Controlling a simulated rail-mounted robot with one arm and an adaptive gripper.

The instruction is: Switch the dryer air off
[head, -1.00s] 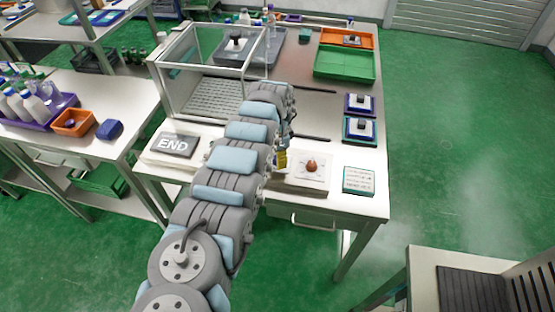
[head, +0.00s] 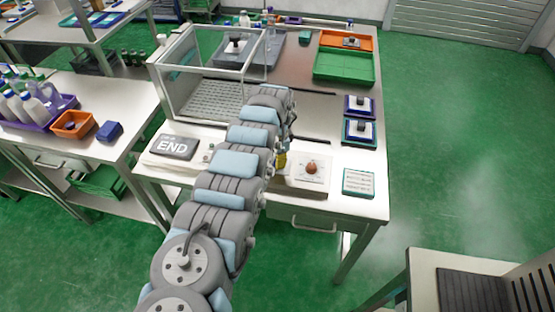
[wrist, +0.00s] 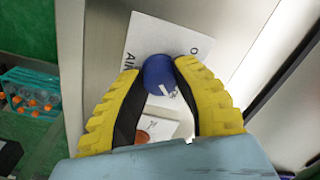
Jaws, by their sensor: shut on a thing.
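In the wrist view, a round blue knob (wrist: 159,76) stands on a white plate (wrist: 146,35) printed with "AIR" and an "O", partly covered by the fingers. My gripper (wrist: 158,68) has its two yellow fingers closed on the sides of this knob. In the head view, my arm hides the knob and most of the gripper; only a bit of yellow finger (head: 282,160) shows beside a white panel.
A brown knob (head: 311,168) sits on a white panel (head: 298,183) right of the arm. An "END" block (head: 173,147) lies to the left. A clear-walled enclosure (head: 165,85) stands behind. A printed card (head: 359,183) lies near the table's right front corner.

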